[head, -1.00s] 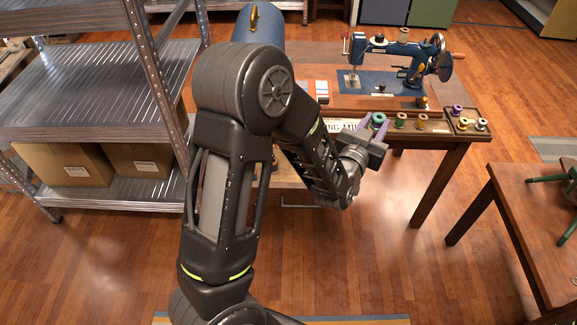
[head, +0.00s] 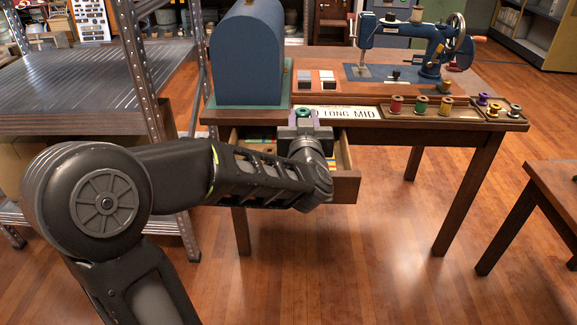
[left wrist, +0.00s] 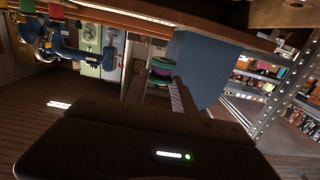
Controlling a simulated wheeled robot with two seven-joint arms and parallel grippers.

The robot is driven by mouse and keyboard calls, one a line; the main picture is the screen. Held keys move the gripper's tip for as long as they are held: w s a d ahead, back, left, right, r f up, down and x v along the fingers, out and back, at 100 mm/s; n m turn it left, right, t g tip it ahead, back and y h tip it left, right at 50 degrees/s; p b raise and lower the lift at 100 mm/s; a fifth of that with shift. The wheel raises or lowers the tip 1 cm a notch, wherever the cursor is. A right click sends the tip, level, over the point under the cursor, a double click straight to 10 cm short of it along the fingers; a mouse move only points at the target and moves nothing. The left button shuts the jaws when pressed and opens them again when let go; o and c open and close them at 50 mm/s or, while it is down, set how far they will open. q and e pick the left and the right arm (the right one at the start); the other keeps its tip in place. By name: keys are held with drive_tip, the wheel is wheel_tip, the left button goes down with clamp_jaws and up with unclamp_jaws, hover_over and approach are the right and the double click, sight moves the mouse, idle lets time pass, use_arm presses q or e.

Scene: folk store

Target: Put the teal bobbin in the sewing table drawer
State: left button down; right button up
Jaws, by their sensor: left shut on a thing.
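The teal bobbin (head: 303,112) is between the fingertips of my left gripper (head: 303,120), held up at the front edge of the sewing table (head: 460,98). In the left wrist view the bobbin (left wrist: 161,66) shows between the two fingers, with purple at its middle. The gripper is shut on it. The sewing table drawer (head: 346,188) is pulled out below the table's front edge. My gripper and forearm hide much of it; colored items show inside at the left. My right gripper is not in view.
A wooden tray (head: 455,116) with several other bobbins lies along the table front. A blue domed case (head: 246,55) stands at the left, and a blue sewing machine (head: 410,45) stands behind the tray. A metal shelf (head: 70,85) is at the left.

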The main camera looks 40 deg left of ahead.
use_arm(q)
wheel_tip(320, 180, down, 5)
drive_tip(key=shift+b, duration=1.1)
wheel_tip(320, 180, down, 5)
drive_tip(key=b, duration=0.2)
drive_tip(key=shift+b, duration=0.3)
